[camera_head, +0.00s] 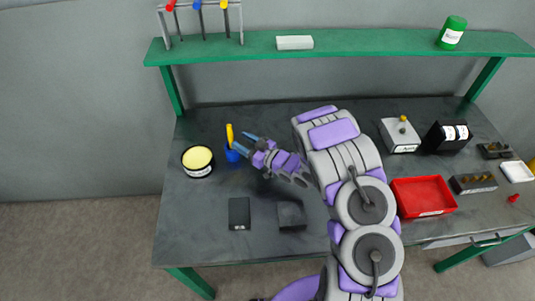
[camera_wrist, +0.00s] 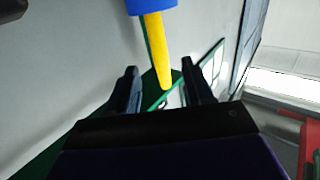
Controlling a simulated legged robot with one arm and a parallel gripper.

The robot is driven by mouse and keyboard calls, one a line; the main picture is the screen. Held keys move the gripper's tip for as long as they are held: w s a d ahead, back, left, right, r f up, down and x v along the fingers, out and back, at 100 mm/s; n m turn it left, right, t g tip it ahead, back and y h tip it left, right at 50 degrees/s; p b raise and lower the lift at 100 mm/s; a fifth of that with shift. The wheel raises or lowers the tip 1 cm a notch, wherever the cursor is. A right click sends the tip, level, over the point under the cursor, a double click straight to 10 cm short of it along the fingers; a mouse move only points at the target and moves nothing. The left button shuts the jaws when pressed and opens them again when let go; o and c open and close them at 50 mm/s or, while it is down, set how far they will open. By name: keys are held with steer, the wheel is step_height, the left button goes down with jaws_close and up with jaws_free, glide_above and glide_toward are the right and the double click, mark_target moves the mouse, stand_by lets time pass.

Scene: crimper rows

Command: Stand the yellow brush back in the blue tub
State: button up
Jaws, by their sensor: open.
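The yellow brush (camera_head: 230,132) stands nearly upright with its lower end in the blue tub (camera_head: 233,155), at the left part of the bench. In the wrist view the blue tub (camera_wrist: 152,5) is at the top edge, and the yellow handle (camera_wrist: 157,50) points down from it. My gripper (camera_head: 241,141) is open beside the brush, just right of it in the head view. In the wrist view the handle's end appears between my two fingers (camera_wrist: 159,68); whether they touch it I cannot tell. The brush's lower end is hidden in the tub.
A round tin with a yellow top (camera_head: 198,160) stands close left of the tub. A dark flat block (camera_head: 239,213) and a dark box (camera_head: 292,215) lie nearer the front. A red tray (camera_head: 423,197) is right of my arm. A green shelf (camera_head: 350,43) spans the back.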

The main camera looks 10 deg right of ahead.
steer(key=v, duration=1.2)
steer(key=shift+d+p, duration=0.25)
steer(key=shift+p, duration=0.1)
steer(key=shift+s, duration=0.15)
